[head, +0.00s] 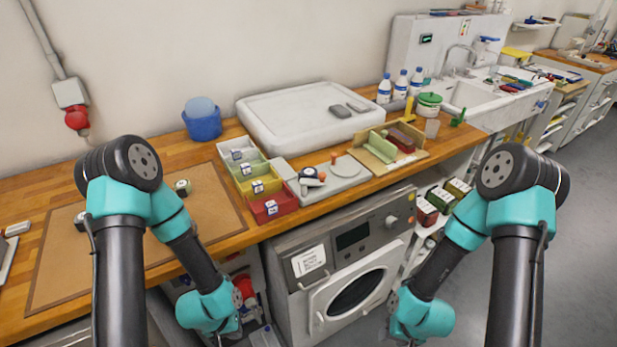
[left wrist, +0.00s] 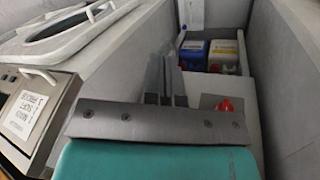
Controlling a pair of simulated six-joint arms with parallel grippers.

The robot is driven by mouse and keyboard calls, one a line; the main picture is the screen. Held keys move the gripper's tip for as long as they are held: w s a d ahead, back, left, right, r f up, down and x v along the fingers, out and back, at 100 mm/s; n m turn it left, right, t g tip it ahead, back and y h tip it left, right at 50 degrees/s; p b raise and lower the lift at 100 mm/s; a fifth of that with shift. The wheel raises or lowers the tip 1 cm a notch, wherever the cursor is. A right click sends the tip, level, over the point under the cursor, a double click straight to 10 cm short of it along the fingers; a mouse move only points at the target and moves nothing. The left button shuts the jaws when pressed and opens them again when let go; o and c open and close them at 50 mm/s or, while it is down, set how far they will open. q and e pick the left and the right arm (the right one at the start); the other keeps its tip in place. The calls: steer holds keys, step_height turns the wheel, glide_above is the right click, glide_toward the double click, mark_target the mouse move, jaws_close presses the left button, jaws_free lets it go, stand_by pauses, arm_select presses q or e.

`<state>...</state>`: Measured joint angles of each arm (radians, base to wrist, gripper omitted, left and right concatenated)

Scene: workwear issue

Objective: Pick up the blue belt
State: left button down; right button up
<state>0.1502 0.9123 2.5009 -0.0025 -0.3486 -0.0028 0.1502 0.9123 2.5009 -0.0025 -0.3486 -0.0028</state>
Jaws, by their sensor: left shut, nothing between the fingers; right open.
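I cannot make out the blue belt for certain. A small round dark-blue and white item (head: 311,175) sits on the light grey tray on the counter and may be a coiled belt. Two other small round items lie on the brown mat, a greenish one (head: 182,187) and a dark one (head: 80,221) partly behind my left arm. My left gripper, in the left wrist view (left wrist: 166,70), is shut and empty, low in front of the counter beside the washing machine. My right arm hangs down at the right; its fingers are not visible.
Colored bins (head: 257,186) stand beside the grey tray (head: 342,172). The washing machine (head: 350,270) is below the counter. An open compartment with bottles (left wrist: 222,56) lies beyond the left gripper.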

arm_select(q)
steer(key=c, duration=0.5)
jaws_free()
